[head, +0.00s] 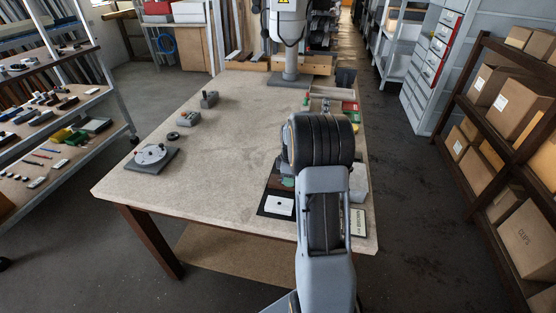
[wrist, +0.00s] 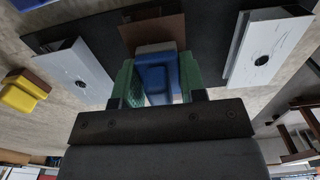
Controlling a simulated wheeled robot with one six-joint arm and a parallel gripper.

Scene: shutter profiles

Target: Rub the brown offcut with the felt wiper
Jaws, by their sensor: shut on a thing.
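My gripper (wrist: 160,84) has green pads and is shut on a blue block with a paler grey-blue top, which I take to be the felt wiper (wrist: 157,74). The brown offcut (wrist: 152,30) is a flat brown piece on the black mat (wrist: 95,38), just beyond the wiper in the wrist view. The wiper covers part of it, and I cannot tell whether they touch. In the head view my arm hides the wiper and most of the gripper; the black mat (head: 264,211) shows to the arm's left.
On the mat, a white profile (wrist: 75,72) lies left of the offcut and another (wrist: 268,45) lies right. A yellow block (wrist: 20,97) is farther left. A round grey dial device (head: 151,155) stands on the table's left. The table's middle (head: 220,150) is clear.

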